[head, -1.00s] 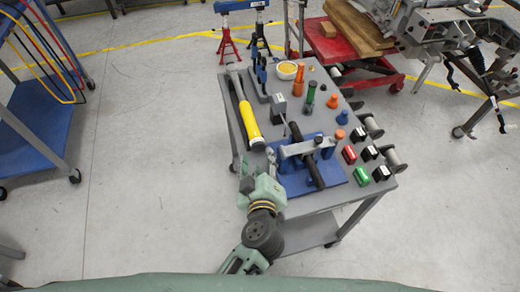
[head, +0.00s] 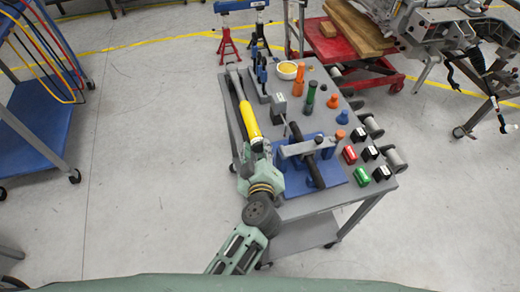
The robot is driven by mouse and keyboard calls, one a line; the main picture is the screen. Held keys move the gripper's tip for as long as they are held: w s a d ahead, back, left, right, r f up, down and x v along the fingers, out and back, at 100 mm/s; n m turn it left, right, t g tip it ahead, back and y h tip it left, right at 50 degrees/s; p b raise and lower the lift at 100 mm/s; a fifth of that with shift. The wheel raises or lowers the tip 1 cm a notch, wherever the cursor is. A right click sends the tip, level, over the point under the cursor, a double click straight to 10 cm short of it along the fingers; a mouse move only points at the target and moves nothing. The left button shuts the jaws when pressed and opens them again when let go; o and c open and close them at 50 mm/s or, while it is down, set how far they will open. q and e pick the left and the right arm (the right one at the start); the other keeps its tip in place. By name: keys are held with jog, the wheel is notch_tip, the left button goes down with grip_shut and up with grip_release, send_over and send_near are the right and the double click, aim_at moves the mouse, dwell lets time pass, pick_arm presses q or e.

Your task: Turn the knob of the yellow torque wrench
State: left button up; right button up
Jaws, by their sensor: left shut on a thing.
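The yellow torque wrench (head: 250,120) lies along the left edge of the grey cart top, its grey head end toward the back and its yellow handle toward me. My left gripper (head: 257,146) is at the near end of the yellow handle and is shut on that end, where the knob is. The fingers and wrist hide the knob itself. My right gripper is not in view.
A blue fixture with a black-handled bar (head: 315,170) stands close to the right of my left gripper. Behind are orange and green tools (head: 310,95) and a bowl (head: 288,70). Red, green and black blocks (head: 361,174) sit at the right.

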pick_arm(q)
jog(key=c, duration=0.3)
jog(key=shift+r, duration=0.1)
jog(key=shift+n, duration=0.4)
jog(key=shift+t+h, duration=0.3)
jog(key=shift+h, duration=0.1)
jog(key=shift+a+f+n+t+b, duration=0.1)
jog(key=shift+f+n+t+b, duration=0.15)
jog(key=shift+n, duration=0.75)
jog(key=n+t+b, duration=0.1)
jog(key=b, duration=0.1)
jog(key=n+h+b, duration=0.1)
jog(key=n+b, duration=0.1)
jog(key=shift+a+f+t, duration=0.15)
jog(key=shift+f+t, duration=0.05)
jog(key=shift+t, duration=0.15)
jog(key=shift+r+n+t+h+b, duration=0.2)
jog(key=shift+n+t+h+b, duration=0.2)
jog(key=shift+n+b, duration=0.9)
